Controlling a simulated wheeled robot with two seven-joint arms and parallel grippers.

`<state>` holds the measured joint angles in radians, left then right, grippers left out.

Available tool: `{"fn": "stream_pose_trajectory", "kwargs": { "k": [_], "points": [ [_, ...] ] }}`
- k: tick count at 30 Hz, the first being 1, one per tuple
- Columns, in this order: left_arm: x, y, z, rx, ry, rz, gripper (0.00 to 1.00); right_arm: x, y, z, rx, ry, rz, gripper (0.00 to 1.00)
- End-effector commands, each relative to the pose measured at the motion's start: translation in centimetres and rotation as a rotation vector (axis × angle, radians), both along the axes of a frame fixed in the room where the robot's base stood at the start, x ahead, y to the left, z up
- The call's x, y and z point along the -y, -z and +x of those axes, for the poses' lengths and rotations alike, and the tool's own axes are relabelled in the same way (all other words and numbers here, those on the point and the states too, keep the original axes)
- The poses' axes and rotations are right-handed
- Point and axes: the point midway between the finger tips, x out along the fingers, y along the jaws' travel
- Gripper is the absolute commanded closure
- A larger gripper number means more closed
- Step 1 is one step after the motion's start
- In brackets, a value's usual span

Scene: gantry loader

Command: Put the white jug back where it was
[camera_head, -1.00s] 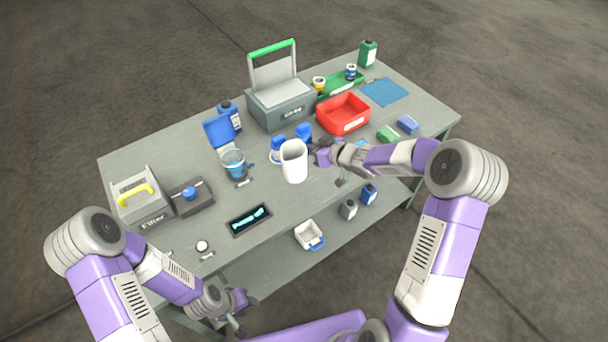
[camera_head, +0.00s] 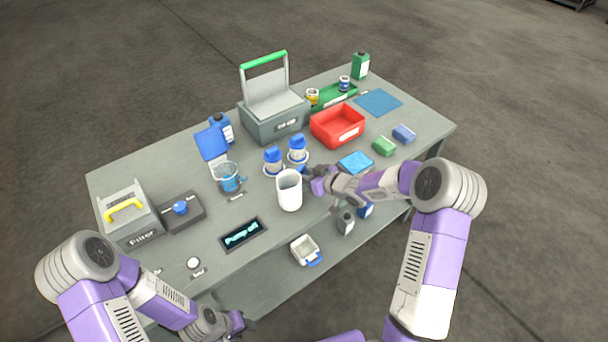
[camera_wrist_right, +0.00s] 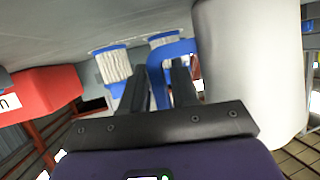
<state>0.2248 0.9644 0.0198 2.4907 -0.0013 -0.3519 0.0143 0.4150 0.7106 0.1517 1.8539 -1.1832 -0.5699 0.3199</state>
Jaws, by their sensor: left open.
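The white jug (camera_head: 289,192) is upright near the middle of the table's front side, in front of two blue-topped filter cartridges (camera_head: 273,160) (camera_head: 298,152). My right gripper (camera_head: 318,186) is at the jug's right side. In the right wrist view the jug's white body (camera_wrist_right: 250,60) fills the right, and its blue handle (camera_wrist_right: 160,75) passes between the fingers of my right gripper (camera_wrist_right: 158,88), which are shut on it. The jug's base appears raised off the table, but the gap is hard to judge. My left gripper (camera_head: 236,322) is open and empty, low by the table's front edge.
Behind stand a grey case (camera_head: 275,122) and a red bin (camera_head: 337,127). A blue square (camera_head: 356,162) lies right of the jug. A blue-tinted beaker (camera_head: 227,177) and a dark display panel (camera_head: 243,234) are to the left. A white tub (camera_head: 306,250) shows below the front edge.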

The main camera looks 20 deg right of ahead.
Motion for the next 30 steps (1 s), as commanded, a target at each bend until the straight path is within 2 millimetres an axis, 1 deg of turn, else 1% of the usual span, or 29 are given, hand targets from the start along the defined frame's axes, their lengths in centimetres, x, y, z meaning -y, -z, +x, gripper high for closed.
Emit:
{"fn": "stream_pose_trajectory", "kwargs": {
  "k": [1,2,3,12,14,17,24,30],
  "points": [
    [0.0,0.0,0.0,0.0,0.0,0.0,0.57,0.0,0.0,0.0,0.0,0.0,0.0,0.63],
    [0.0,0.0,0.0,0.0,0.0,0.0,0.57,0.0,0.0,0.0,0.0,0.0,0.0,0.59],
    [0.0,0.0,0.0,0.0,0.0,0.0,0.57,0.0,0.0,0.0,0.0,0.0,0.0,0.56],
    [0.0,-0.2,0.0,0.0,0.0,0.0,0.57,0.0,-0.3,0.0,0.001,0.0,-0.001,0.56],
    [0.0,-0.4,0.0,0.0,0.0,0.0,0.57,0.3,-0.5,-0.4,0.001,0.001,-0.001,0.56],
    [0.0,-0.9,0.0,0.0,0.0,0.0,0.57,1.1,-1.2,-1.5,-0.001,0.003,-0.002,0.56],
    [0.0,-2.5,0.0,0.0,0.0,0.0,0.57,3.8,-3.3,-5.5,0.0,0.004,-0.002,0.56],
    [0.0,-3.4,0.0,0.0,0.0,0.0,0.57,5.5,-4.5,-8.1,-0.001,0.003,-0.001,0.56]
  ]
}}
